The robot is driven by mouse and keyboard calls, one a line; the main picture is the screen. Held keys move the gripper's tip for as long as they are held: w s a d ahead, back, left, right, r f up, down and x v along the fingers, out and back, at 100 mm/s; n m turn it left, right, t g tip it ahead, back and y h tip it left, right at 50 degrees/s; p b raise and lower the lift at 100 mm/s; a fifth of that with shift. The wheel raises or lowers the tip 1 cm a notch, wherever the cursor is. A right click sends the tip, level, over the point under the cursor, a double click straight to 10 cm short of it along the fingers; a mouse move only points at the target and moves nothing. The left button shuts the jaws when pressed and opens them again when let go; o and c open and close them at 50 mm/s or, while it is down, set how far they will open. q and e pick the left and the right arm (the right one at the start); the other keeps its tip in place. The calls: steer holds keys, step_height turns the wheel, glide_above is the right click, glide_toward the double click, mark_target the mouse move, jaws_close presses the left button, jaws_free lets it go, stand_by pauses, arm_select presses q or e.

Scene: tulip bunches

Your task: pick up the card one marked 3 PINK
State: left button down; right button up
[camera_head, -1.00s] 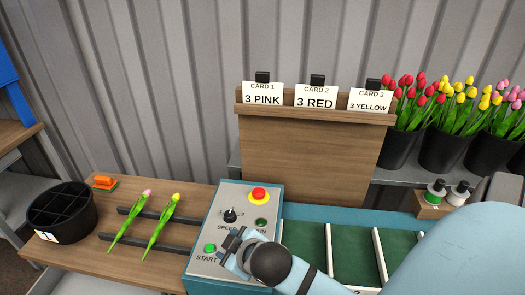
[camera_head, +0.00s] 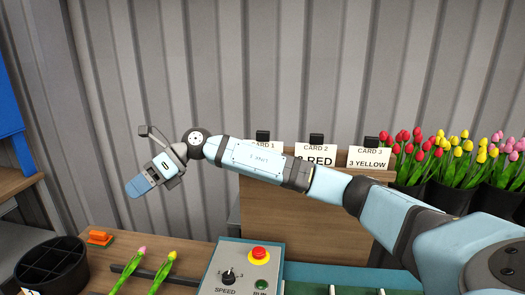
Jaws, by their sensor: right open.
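The card marked 3 PINK is CARD 1 (camera_head: 268,145), a white card at the left end of the wooden board's top ledge. Only its upper strip shows, because my right forearm crosses in front of it and hides the 3 PINK line. A black clip (camera_head: 262,134) stands at its top edge. My right gripper (camera_head: 139,187) is open and appears empty, far left of the card and lower, in front of the grey wall. My left gripper is out of view.
CARD 2 (camera_head: 322,151) and CARD 3 (camera_head: 369,158) stand to the right on the wooden board (camera_head: 300,212). Tulip buckets (camera_head: 459,187) are at the right. Below are a control panel (camera_head: 237,258) with a red button, two tulips and a black divided bucket (camera_head: 52,265).

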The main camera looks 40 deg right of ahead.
steer(key=w+d+r+h, duration=0.1)
steer(key=d+r+h, duration=0.15)
steer(key=d, duration=0.45)
steer(key=w+d+r+h, duration=0.2)
steer(key=d+h, duration=0.2)
steer(key=d, duration=0.3)
step_height(320, 180, up, 10)
steer(key=m+g+h, duration=0.2)
steer(key=h, duration=0.4)
glide_above(263, 141)
steer(key=f, duration=0.7)
steer(key=shift+d+f, duration=0.2)
steer(key=shift+d, duration=0.15)
steer(key=shift+w+f+p, duration=0.2)
steer(key=shift+f+p, duration=0.1)
steer(key=shift+f, duration=1.05)
steer(key=shift+w+f+p, duration=0.15)
steer(key=shift+f+p, duration=0.15)
steer(key=shift+f, duration=1)
jaws_close()
